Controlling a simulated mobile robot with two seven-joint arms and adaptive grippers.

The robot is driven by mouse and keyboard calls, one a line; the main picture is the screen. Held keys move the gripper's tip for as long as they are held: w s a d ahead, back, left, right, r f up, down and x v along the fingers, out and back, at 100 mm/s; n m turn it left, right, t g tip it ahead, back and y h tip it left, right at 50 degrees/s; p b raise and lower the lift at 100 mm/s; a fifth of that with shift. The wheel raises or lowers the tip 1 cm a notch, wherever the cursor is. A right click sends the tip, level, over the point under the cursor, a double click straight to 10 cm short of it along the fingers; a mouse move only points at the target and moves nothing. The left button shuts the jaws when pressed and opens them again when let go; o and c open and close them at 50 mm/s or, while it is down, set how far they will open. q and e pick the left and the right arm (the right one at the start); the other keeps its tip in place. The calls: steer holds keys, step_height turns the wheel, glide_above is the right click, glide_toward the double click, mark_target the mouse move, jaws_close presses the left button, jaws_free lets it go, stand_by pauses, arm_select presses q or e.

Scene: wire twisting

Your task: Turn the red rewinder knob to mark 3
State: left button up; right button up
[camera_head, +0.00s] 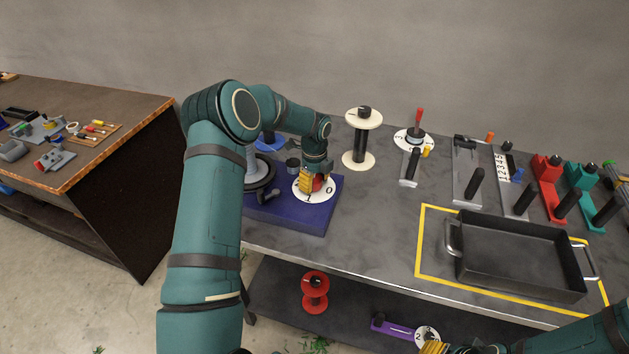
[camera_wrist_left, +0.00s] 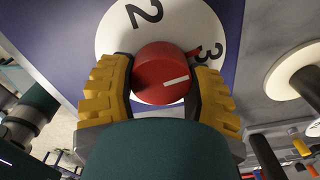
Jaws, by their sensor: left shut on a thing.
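The red rewinder knob (camera_wrist_left: 160,75) sits on a white numbered dial (camera_wrist_left: 115,38) in the left wrist view. Its white line points right, somewhat below the printed 3; a small red tip shows beside the 3. The 2 lies at the upper left. My left gripper (camera_wrist_left: 160,95) is shut on the knob, one yellow finger on each side. In the head view the left gripper (camera_head: 313,183) comes down over the dial (camera_head: 315,196), where 1 and 0 show, on a dark blue base (camera_head: 290,215).
A cream spool (camera_head: 360,143) stands right of the rewinder. Behind it to the right is another dial with a red handle (camera_head: 419,118). Several levered tools line the back. A black tray (camera_head: 520,262) stands inside yellow tape. A red spool (camera_head: 315,290) is on the lower shelf.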

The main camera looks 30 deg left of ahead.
mark_target(315, 179)
arm_select(q)
steer(key=shift+d+m, duration=0.1)
steer(key=shift+m, duration=0.2)
stand_by(2.1)
steer(key=o, duration=1.2)
step_height(315, 179, up, 12)
